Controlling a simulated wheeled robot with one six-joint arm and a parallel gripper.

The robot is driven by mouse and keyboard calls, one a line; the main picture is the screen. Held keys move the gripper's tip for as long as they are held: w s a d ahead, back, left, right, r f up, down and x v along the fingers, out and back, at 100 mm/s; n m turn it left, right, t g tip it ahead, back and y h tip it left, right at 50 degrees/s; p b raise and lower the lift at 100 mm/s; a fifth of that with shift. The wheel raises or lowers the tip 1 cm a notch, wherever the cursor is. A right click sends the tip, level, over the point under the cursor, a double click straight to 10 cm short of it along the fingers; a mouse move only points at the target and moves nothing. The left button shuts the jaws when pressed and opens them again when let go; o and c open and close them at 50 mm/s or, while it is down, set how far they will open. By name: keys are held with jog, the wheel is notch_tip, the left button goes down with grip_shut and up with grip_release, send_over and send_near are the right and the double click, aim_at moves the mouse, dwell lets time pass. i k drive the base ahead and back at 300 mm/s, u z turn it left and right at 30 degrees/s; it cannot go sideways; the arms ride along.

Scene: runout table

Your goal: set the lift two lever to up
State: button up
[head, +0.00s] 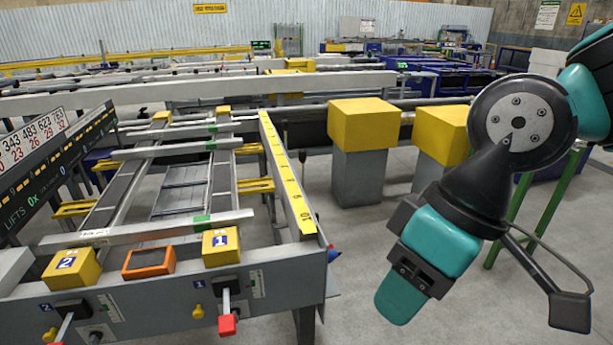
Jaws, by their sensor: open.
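The lift two lever (65,327) is at the lower left, on the grey front panel below the yellow block marked 2 (72,268). Its pale shaft slants down from a black mount, and its lower end is cut off by the bottom edge. The lift one lever (227,305), with a red grip, hangs down below the yellow block marked 1 (221,245). My gripper (484,302) is at the right, in front of the panel's right end and well away from both levers. It is open and appears empty.
An orange-framed box (149,262) sits between the marked blocks. Yellow knobs (198,311) are beside the levers. A dark display board (58,160) stands at the left. Yellow-topped grey posts (359,175) stand behind. Open floor (370,250) lies between the table and my arm.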

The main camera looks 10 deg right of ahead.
aim_at(301, 152)
jog(key=z, duration=0.2)
jog(key=i, duration=1)
jog(key=u, duration=0.3)
